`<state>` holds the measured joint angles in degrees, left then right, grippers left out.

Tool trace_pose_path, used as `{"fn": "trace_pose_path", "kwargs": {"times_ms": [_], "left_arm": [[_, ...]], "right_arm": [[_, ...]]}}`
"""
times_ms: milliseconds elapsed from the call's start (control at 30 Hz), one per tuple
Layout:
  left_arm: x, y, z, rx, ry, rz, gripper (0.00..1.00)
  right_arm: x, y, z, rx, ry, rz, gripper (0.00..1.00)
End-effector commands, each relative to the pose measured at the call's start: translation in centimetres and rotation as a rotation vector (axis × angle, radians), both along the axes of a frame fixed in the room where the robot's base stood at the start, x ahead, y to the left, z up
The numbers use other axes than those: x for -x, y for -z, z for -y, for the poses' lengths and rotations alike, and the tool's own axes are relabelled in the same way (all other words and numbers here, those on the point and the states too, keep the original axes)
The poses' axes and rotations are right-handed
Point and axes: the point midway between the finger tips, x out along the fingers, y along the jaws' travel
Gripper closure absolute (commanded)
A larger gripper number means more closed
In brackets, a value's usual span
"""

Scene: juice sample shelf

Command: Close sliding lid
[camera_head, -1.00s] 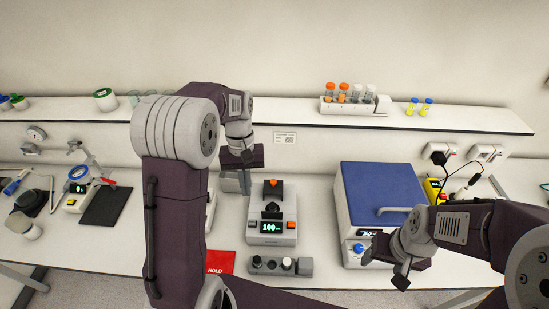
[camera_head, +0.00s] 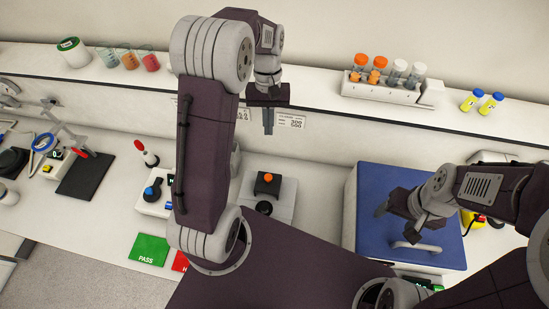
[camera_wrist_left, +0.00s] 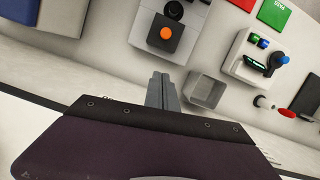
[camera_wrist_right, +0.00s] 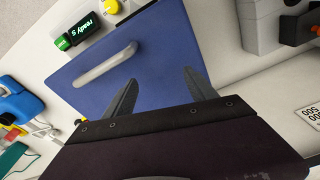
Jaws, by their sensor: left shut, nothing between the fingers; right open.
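The blue lid (camera_head: 382,225) with a pale bar handle (camera_head: 416,246) covers the top of a white box-shaped device on the right of the bench. The lid and handle also show in the right wrist view (camera_wrist_right: 150,65). My right gripper (camera_head: 396,220) is open above the lid; in the right wrist view its two spread fingers (camera_wrist_right: 160,90) hang over the lid near the handle, with nothing between them. My left gripper (camera_head: 268,128) is shut and empty, raised in front of the shelf edge. Its closed fingers (camera_wrist_left: 162,90) also show in the left wrist view.
A grey device with an orange knob (camera_head: 267,178) stands left of the lid. Green (camera_head: 149,250) and red mats lie at the bench's front. A grey open container (camera_wrist_left: 206,92) stands below my left gripper.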

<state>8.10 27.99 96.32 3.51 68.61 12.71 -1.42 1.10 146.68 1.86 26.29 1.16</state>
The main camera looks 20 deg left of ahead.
Motion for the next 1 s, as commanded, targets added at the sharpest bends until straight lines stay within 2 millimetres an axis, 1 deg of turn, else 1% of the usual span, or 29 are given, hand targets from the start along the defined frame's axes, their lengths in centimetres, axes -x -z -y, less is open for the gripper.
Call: {"fn": "trace_pose_path", "kwargs": {"times_ms": [33, 67, 233, 333, 467, 767, 800, 900, 1000], "left_arm": [[0.0, 0.9, 0.0, 0.0, 0.0, 0.0, 1.0], [0.0, 0.9, 0.0, 0.0, 0.0, 0.0, 1.0], [0.0, 0.8, 0.0, 0.0, 0.0, 0.0, 1.0], [0.2, 1.5, 0.1, 0.0, 0.0, -0.003, 1.0], [0.9, 3.6, 0.3, 0.001, 0.0, -0.007, 1.0], [2.3, 10.0, 0.9, 0.001, -0.001, -0.006, 1.0], [2.6, 10.4, 1.1, 0.001, 0.0, -0.006, 1.0], [4.2, 10.4, 1.7, 0.0, 0.001, -0.003, 1.0], [5.2, 10.7, 2.1, 0.0, 0.0, -0.003, 1.0]], "right_arm": [[0.0, 0.9, 0.0, 0.0, 0.0, 0.0, 0.35], [0.0, 1.0, 0.0, 0.0, 0.0, 0.0, 0.35], [0.0, 0.7, 0.0, 0.0, 0.0, 0.0, 0.35], [0.0, 0.5, 0.0, 0.0, 0.0, 0.0, 0.35], [0.0, 0.0, 0.0, 0.0, 0.0, 0.0, 0.35], [0.0, -1.5, 0.0, 0.0, 0.0, 0.0, 0.35], [0.0, -1.8, 0.0, 0.0, 0.0, 0.0, 0.35], [0.0, -2.7, 0.0, 0.0, 0.0, 0.0, 0.35], [0.0, -3.1, 0.0, 0.0, 0.0, 0.0, 0.35]]}}
